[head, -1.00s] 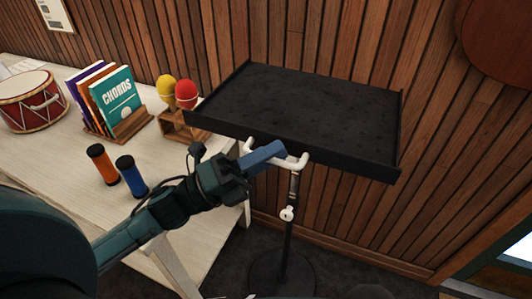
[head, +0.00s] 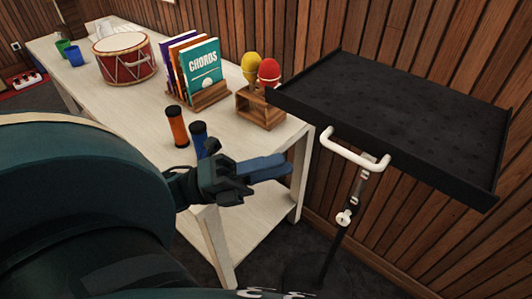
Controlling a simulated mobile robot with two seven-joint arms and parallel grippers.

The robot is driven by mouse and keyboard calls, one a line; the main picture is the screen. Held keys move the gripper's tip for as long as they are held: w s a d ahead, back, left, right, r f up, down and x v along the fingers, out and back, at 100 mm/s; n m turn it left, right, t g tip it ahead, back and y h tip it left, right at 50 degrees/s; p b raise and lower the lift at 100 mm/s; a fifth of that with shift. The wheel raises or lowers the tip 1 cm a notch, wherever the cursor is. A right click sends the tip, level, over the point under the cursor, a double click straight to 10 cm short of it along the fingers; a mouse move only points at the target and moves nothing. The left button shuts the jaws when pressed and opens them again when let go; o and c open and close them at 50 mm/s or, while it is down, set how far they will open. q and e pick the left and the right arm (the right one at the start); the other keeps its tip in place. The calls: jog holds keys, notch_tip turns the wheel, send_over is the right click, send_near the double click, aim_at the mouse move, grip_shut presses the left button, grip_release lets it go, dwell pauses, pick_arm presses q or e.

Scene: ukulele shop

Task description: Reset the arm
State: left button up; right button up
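My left gripper (head: 266,168) is in front of the white table's right end, below the wooden maraca holder. Its two blue fingers lie close together with nothing seen between them, so it looks shut and empty. My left arm comes in large from the left and hides part of the table's front. The white handle (head: 350,152) under the black tray stand (head: 400,110) is to the right of the fingertips, with a gap between them. My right gripper is not in view.
On the white table (head: 130,97) stand an orange shaker (head: 177,127), a blue shaker (head: 198,139), books (head: 202,66), maracas in a wooden holder (head: 261,108), a red drum (head: 126,58) and cups. A wood-panelled wall (head: 440,40) is behind.

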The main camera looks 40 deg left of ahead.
pick_arm(q)
jog(key=shift+s+a+f, duration=0.15)
jog(key=shift+s+a, duration=0.15)
jog(key=shift+a, duration=0.05)
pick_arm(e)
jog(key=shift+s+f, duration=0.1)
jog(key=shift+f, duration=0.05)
pick_arm(q)
jog(key=w+f+n+t+y+p, duration=0.4)
jog(key=f+n+y, duration=0.75)
jog(key=n, duration=0.85)
jog(key=s+d+f+n+g+y, duration=0.1)
jog(key=s+d+f+n+g, duration=0.1)
jog(key=d+f+n+g, duration=0.1)
jog(key=s+d+f+n+g+y, duration=0.2)
jog(key=d+f+n+g, duration=0.2)
jog(key=f+n, duration=0.3)
notch_tip(320, 180, down, 2)
jog(key=shift+s+d+f+p, duration=0.1)
jog(key=shift+s+d+p, duration=0.2)
jog(key=shift+d, duration=0.6)
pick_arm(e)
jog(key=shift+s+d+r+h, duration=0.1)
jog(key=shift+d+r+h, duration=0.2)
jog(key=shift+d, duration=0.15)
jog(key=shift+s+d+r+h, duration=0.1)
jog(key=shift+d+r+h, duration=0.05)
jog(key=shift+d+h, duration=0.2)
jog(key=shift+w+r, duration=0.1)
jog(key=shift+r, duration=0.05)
